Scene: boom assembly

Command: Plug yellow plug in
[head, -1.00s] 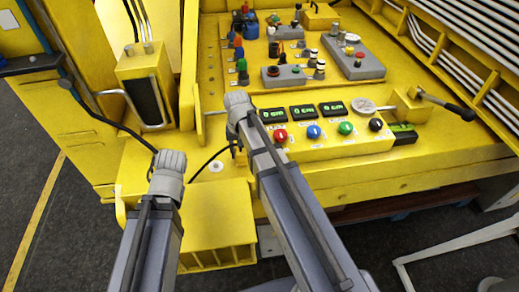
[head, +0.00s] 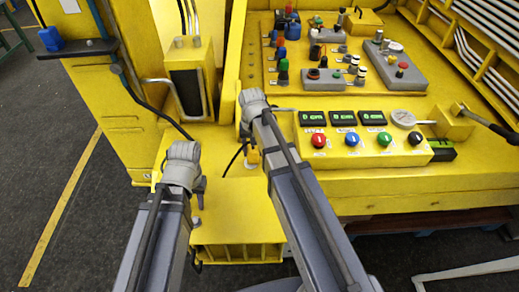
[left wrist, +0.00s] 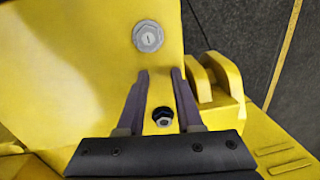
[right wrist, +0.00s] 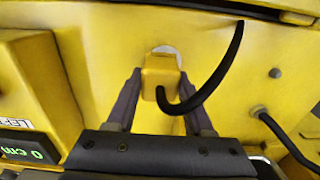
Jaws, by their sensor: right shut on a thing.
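The yellow plug (right wrist: 158,72) sits between the fingers of my right gripper (right wrist: 160,76), which is shut on it. A black cable (right wrist: 222,75) curves from the plug. A pale round disc (right wrist: 166,50) shows just behind the plug, mostly covered; I cannot tell whether the plug is seated there. In the head view the plug (head: 252,157) is small, below my right wrist. My left gripper (left wrist: 161,73) is open and empty over a yellow surface. A dark hex bolt (left wrist: 162,116) shows between its fingers, and a grey round fitting (left wrist: 148,36) lies beyond.
The control box (head: 375,155) with coloured buttons and green displays is right of my right gripper. A black-faced yellow box (head: 190,85) with cables stands behind my left arm. A lever (head: 485,122) juts out at right. Open floor (head: 60,150) lies at left.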

